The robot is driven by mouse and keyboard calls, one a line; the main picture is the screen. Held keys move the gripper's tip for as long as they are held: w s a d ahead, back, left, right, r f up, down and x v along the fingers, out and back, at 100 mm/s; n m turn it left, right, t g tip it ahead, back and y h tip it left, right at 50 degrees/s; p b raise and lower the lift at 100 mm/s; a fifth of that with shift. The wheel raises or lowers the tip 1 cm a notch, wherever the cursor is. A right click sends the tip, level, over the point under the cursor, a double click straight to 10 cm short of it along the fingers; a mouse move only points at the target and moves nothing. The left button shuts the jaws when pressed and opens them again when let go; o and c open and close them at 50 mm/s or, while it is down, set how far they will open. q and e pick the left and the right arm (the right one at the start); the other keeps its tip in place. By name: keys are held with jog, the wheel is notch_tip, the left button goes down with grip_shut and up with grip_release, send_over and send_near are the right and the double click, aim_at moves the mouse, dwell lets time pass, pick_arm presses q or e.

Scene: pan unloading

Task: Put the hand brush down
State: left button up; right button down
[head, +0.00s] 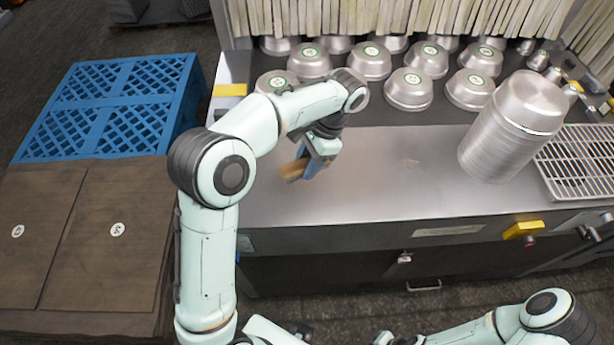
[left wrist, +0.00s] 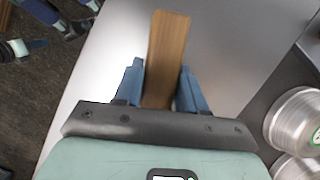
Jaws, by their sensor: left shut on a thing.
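The hand brush (head: 293,170) shows as a wooden brown block at my left gripper, over the left part of the steel counter. My left gripper (head: 314,166) is shut on it, with blue fingers on either side. In the left wrist view the brush (left wrist: 167,60) is a long wooden piece between the two fingers (left wrist: 160,90), pointing away from the palm. Its bristles are hidden, and I cannot tell whether it touches the counter. My right arm comes in at the bottom right of the head view; its gripper is at most partly visible at the bottom edge.
The steel counter (head: 400,185) is bare around the brush. Several upturned metal pans (head: 408,90) stand behind, under a strip curtain (head: 400,15). A stack of pans (head: 513,125) and a wire rack (head: 580,160) are at right. A blue crate (head: 110,105) stands left.

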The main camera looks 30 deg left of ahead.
aim_at(304, 186)
pick_arm(q)
notch_tip(304, 186, down, 6)
jog(key=shift+r+b, duration=0.25)
jog(key=shift+b, duration=0.1)
pick_arm(e)
jog(key=shift+s+f, duration=0.4)
jog(key=shift+f, duration=0.1)
pick_arm(q)
jog(key=shift+f, duration=0.3)
jog(key=o, duration=1.1)
jog(key=shift+f, duration=0.2)
jog(key=shift+s+d, duration=0.1)
jog(key=shift+s, duration=0.05)
jog(key=p+v, duration=0.3)
jog(key=v, duration=1)
pick_arm(e)
jog(key=w+r, duration=0.1)
jog(key=r, duration=0.1)
jog(key=w+r, duration=0.2)
jog(key=shift+w+r, duration=0.15)
jog(key=shift+w, duration=0.15)
